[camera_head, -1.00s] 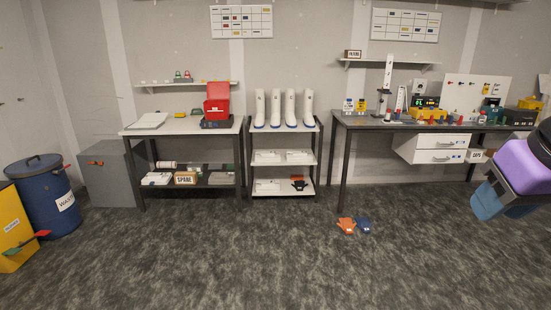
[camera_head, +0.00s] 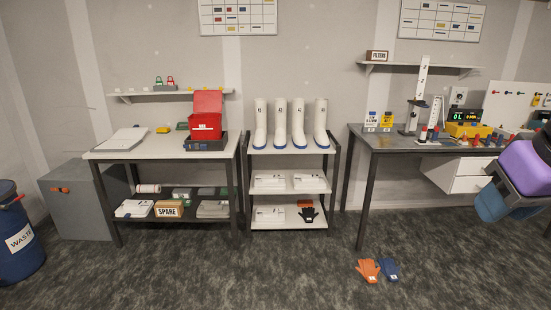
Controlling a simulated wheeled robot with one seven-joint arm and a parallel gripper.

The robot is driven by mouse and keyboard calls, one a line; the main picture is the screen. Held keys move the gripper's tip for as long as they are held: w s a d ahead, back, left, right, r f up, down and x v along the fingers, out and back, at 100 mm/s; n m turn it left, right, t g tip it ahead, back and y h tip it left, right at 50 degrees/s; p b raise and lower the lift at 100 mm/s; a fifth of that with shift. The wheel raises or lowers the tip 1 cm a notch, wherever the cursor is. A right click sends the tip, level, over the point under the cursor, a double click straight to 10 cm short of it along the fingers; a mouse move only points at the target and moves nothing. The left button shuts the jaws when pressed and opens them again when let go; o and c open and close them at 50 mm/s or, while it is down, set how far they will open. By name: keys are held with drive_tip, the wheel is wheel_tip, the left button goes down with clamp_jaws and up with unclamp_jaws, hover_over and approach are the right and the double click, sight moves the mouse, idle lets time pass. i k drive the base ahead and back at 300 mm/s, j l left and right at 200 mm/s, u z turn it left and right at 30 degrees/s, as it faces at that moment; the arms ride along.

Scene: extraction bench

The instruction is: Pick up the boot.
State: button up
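Several white boots with blue soles stand upright in a row on the top shelf of a small rack (camera_head: 290,153) in the middle of the picture. They are a far-left boot (camera_head: 261,122), one beside it (camera_head: 280,122), a third (camera_head: 298,122) and a far-right boot (camera_head: 320,122). Small marks on their shafts are too small to read. Part of my arm, purple and blue, shows at the right edge, far from the boots. My gripper's fingers cannot be made out there.
A bench with a red box (camera_head: 206,122) stands left of the rack. A dark workbench (camera_head: 385,142) with instruments stands right. An orange glove (camera_head: 368,270) and a blue glove (camera_head: 388,269) lie on the floor. The floor before the rack is clear. A blue waste bin (camera_head: 20,240) is far left.

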sight(298, 139)
drive_tip(key=i, duration=1.75)
drive_tip(key=i+l+u, duration=0.1)
drive_tip(key=i, duration=1.6)
drive_tip(key=i+l+u, duration=0.1)
drive_tip(key=i+u, duration=0.15)
drive_tip(key=i, duration=0.15)
drive_tip(key=i+l+u, duration=0.25)
drive_tip(key=i, duration=0.2)
drive_tip(key=i+l+u, duration=0.25)
drive_tip(key=i, duration=0.15)
